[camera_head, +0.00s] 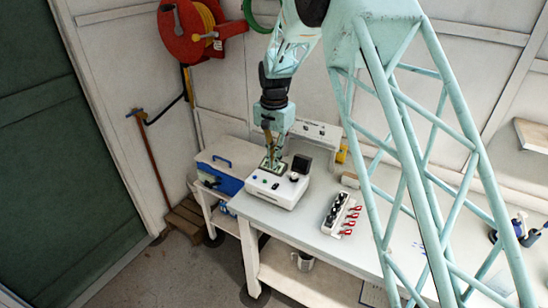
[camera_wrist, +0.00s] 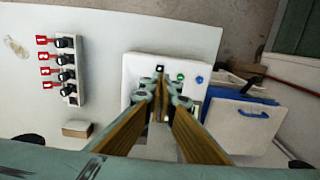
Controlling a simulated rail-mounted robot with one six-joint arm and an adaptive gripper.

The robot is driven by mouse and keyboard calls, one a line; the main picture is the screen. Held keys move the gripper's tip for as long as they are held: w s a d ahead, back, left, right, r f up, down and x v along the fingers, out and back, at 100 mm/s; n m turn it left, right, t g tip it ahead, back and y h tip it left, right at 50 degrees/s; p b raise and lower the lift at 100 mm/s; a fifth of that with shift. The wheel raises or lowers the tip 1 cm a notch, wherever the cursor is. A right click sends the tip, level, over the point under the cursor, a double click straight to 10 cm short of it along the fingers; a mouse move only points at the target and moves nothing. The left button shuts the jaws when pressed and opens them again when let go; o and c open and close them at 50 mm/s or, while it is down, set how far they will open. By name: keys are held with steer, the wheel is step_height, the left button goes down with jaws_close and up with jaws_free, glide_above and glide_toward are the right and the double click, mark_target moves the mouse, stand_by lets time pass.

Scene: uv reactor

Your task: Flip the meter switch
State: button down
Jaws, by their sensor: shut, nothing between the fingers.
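The meter is a white box (camera_head: 283,194) on the left part of the white table, with a dark screen and a black knob on its top. In the wrist view the meter (camera_wrist: 187,61) lies under the fingers, with a green button (camera_wrist: 180,77) and a blue button (camera_wrist: 199,79). A small black switch (camera_wrist: 160,68) shows just beyond the fingertips. My gripper (camera_head: 271,168) points down over the meter's top. In the wrist view my gripper (camera_wrist: 160,88) is shut and empty. Whether the tips touch the meter, and which way the switch is set, I cannot tell.
A white block of black knobs with red tags (camera_wrist: 68,69) stands beside the meter. A blue-and-white case (camera_head: 220,168) is on the other side. A small tan box (camera_wrist: 77,129) lies nearby. A red hose reel (camera_head: 180,30) hangs on the wall. The table's front is clear.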

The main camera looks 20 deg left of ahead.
step_height(320, 180, down, 2)
steer(key=shift+f, duration=0.1)
steer(key=shift+w+d+r, duration=0.15)
steer(key=shift+w+r, duration=0.1)
steer(key=shift+w, duration=0.45)
stand_by(0.3)
steer(key=shift+p, duration=0.3)
step_height(320, 180, up, 14)
steer(key=w, duration=0.2)
steer(key=shift+d, duration=0.2)
stand_by(0.4)
steer(key=shift+f, duration=0.1)
